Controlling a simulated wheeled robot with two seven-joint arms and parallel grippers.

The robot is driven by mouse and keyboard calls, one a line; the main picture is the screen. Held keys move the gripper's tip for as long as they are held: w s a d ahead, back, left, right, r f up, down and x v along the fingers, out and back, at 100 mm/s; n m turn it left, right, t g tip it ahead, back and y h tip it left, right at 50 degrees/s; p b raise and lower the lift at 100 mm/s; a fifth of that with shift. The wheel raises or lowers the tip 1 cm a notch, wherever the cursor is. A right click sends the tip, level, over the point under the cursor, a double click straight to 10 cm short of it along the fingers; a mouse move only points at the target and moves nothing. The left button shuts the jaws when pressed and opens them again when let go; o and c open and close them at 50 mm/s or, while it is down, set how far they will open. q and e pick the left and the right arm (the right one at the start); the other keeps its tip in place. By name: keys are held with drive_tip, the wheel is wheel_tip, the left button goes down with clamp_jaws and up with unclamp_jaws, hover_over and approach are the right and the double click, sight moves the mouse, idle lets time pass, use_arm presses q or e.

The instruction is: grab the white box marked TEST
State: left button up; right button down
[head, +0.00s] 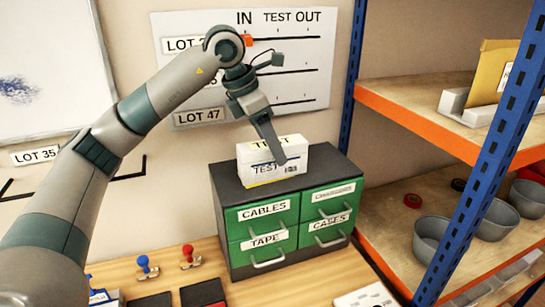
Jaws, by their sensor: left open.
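The white box marked TEST (256,170) stands on top of the small drawer cabinet (222,190), in the middle of the head view. Its front and top both carry TEST labels. My left gripper (271,138) reaches down from above at the box. One finger crosses in front of the box's top and front face. The gripper is open; the other finger is hard to make out, and I cannot tell whether either touches the box. My right gripper is not in view.
The cabinet has green drawers labelled CABLES, TAPE and CASES. A blue-posted shelf (450,145) with grey bowls (432,237) stands at the right. Red (188,255) and blue (145,266) stamps stand on the wooden table (300,285). A wall chart (315,55) hangs behind.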

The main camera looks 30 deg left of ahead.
use_arm(q)
drive_tip(key=shift+w+d+f+p, duration=0.1)
drive_tip(key=shift+w+f+p, duration=0.15)
drive_tip(key=shift+p, duration=0.1)
drive_tip(key=p+x, duration=0.1)
drive_tip(key=x, duration=0.2)
drive_tip(key=shift+r+p, duration=0.1)
drive_tip(key=shift+p, duration=0.2)
drive_tip(key=shift+w+f, duration=0.1)
drive_tip(key=shift+f, duration=0.3)
drive_tip(key=c, duration=1.4)
